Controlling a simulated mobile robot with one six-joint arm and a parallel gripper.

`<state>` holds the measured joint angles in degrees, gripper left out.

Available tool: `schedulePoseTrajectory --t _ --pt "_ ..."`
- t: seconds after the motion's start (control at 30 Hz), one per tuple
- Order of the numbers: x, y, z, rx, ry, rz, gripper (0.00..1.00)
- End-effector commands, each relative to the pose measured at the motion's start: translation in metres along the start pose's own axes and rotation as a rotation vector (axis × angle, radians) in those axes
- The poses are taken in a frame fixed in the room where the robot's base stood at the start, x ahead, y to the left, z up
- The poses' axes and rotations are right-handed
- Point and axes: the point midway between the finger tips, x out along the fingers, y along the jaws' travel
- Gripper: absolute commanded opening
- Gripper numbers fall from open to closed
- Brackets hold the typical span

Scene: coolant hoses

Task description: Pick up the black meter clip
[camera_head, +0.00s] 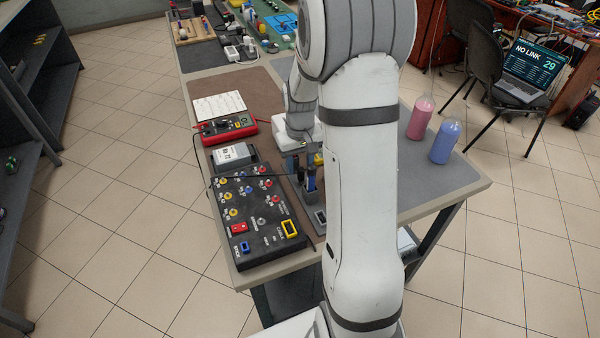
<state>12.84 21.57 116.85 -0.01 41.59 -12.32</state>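My gripper (306,178) points down over the right edge of the black panel with coloured sockets (262,250). A thin black lead (262,176) runs from the red multimeter (228,130) across the panel to my fingers. The black meter clip cannot be made out clearly; the lead's end is lost among the dark fingers and small blue and black parts there. I cannot tell whether my fingers are open or shut on the clip. My arm hides much of the bench to the right of the gripper.
A grey boxed device (233,155) and a white sheet (218,106) lie behind the panel. A pink bottle (420,120) and a blue bottle (445,142) stand at the bench's right. A grey tray (318,215) lies beside the panel. The bench's front right is clear.

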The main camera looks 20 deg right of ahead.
Motion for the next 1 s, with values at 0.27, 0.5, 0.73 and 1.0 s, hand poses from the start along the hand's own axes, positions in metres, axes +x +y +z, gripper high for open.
schedulePoseTrajectory --t 0.27,0.5,0.73,1.0 --pt "0.038 0.001 0.001 -0.001 -0.002 -0.001 0.40" --pt "0.042 0.000 0.001 -0.001 0.000 0.000 0.40" --pt "0.042 0.000 0.000 -0.002 0.000 0.000 0.24" --pt "0.042 0.000 0.000 -0.003 0.000 0.000 0.02"
